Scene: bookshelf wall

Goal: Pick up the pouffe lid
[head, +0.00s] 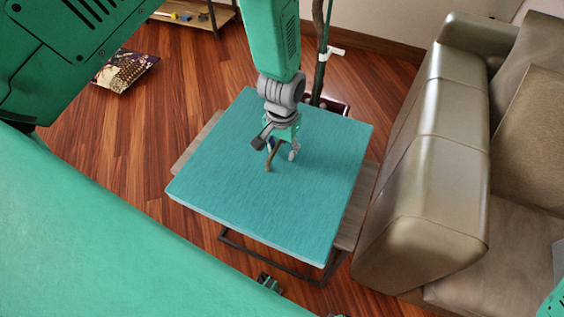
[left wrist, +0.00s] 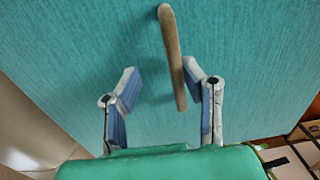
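The pouffe lid (head: 235,180) is a flat teal square panel lying level on a small wooden table. A curved brown handle (head: 271,158) stands up from its middle. My left gripper (head: 281,150) hangs over the lid from above, right at the handle. In the left wrist view, my left gripper (left wrist: 160,78) has its two fingers spread apart. The handle (left wrist: 173,55) runs into the gap between them, closer to the right finger, and contact cannot be told. The teal lid surface (left wrist: 80,45) fills most of that view.
The wooden table (head: 352,215) with a dark metal frame sticks out under the lid. A beige leather sofa (head: 430,180) stands close on the right. A patterned book or box (head: 125,72) lies on the wood floor (head: 110,150) at the left. A low shelf (head: 195,15) stands behind.

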